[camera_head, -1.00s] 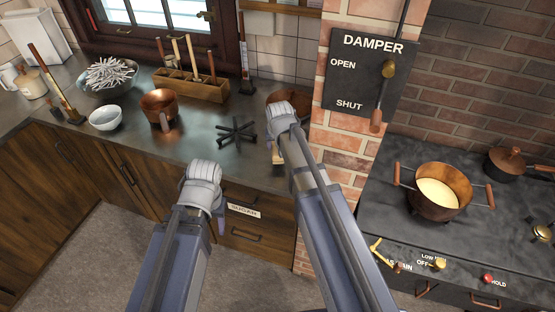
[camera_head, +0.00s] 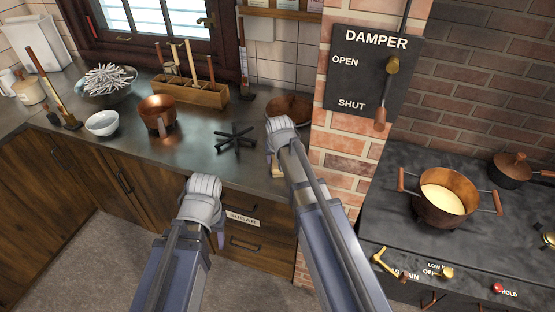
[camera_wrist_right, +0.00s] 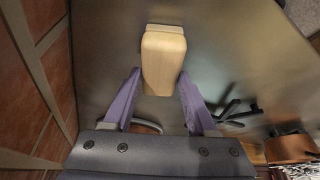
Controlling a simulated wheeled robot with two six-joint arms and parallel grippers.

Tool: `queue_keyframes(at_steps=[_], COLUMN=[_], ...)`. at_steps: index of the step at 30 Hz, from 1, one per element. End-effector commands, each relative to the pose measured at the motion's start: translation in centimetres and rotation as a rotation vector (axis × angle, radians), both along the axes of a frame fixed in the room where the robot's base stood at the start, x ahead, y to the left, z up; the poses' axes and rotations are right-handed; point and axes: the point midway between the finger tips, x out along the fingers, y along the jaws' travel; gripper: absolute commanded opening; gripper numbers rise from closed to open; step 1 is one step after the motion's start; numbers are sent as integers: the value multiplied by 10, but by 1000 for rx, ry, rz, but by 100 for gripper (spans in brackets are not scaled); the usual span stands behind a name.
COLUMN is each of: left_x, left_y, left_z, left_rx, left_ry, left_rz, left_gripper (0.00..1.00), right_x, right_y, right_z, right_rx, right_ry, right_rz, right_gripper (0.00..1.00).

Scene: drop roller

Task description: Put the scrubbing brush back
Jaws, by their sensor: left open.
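The scrubbing brush (camera_wrist_right: 164,60), a pale wooden block, sits between the two purple fingers of my right gripper (camera_wrist_right: 160,74), which touch its sides near their tips. In the head view a small part of the brush (camera_head: 277,170) shows beside the right wrist, near the counter's front edge. Its underside is hidden, and I cannot tell whether it touches the counter. My left gripper (camera_head: 220,236) is open in front of the sugar drawer, its fingers mostly hidden by its wrist.
A black trivet (camera_head: 236,138) stands on the dark counter (camera_head: 200,155) left of the right arm. A copper pot (camera_head: 157,112), white bowl (camera_head: 102,123) and wooden tool caddy (camera_head: 190,93) stand further left. A copper bowl (camera_head: 288,107) lies behind the right wrist. The brick pillar (camera_head: 345,150) borders the right.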

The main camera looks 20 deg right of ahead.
Motion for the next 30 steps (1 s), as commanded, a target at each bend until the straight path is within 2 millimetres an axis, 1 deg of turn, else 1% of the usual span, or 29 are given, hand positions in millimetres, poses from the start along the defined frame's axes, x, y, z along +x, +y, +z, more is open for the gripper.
queue_keyframes(at_steps=[1,6,7,14,20,26,30], left_x=[0,0,0,0,0,0,0], left_y=[0,0,0,0,0,0,0], left_z=[0,0,0,1,8,28,49], left_rx=[0,0,0,0,0,0,0], left_ry=[0,0,0,0,0,0,0], left_rz=[0,0,0,0,0,0,0], left_gripper=[52,52,52,52,52,52,52], right_x=[0,0,0,0,-1,-9,-17], right_y=[0,0,0,0,0,2,3], right_z=[0,0,0,1,8,28,49], right_rx=[0,0,0,0,0,0,0], right_ry=[0,0,0,0,0,0,0], right_rz=[0,0,0,0,0,0,0], right_gripper=[64,83,84,84,84,84,84])
